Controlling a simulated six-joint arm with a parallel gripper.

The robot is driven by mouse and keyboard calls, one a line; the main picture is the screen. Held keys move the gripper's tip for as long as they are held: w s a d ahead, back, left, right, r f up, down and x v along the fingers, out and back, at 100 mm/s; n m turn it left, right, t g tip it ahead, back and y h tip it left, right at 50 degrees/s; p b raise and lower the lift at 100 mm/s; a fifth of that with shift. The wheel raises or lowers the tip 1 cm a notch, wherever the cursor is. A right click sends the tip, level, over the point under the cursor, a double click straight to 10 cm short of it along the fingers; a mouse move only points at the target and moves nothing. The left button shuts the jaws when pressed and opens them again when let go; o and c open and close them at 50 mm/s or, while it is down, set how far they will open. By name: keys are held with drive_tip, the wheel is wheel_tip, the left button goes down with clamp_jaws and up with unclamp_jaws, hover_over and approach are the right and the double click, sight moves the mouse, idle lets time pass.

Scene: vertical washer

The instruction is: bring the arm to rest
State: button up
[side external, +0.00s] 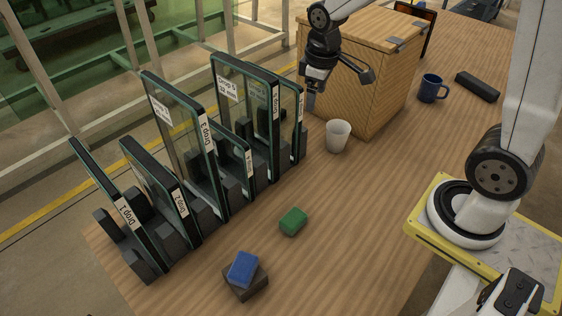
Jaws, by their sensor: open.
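My gripper (312,88) is at the top middle of the side external view, at the end of my arm. It is open and I see nothing held in it. It hangs in front of the left face of a wooden box (362,92), above and to the left of a white cup (337,136). I cannot tell whether it touches the box. Its fingertips are small and dark in this view.
Several framed glass panels (178,130) stand upright in dark holders along the table's left edge. A green sponge (293,221) lies mid-table. A blue sponge (243,269) rests on a dark block (247,290). A blue mug (431,89) and black case (477,86) are right.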

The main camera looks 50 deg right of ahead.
drive_tip(key=s+a+f+m+t, duration=0.1)
drive_tip(key=s+a+f+m, duration=0.2)
drive_tip(key=s+f, duration=0.2)
drive_tip(key=s, duration=0.3)
drive_tip(key=shift+s+a+f+m+y, duration=0.2)
drive_tip(key=shift+a+f+m+y, duration=0.1)
drive_tip(key=shift+y, duration=0.1)
idle(0.5)
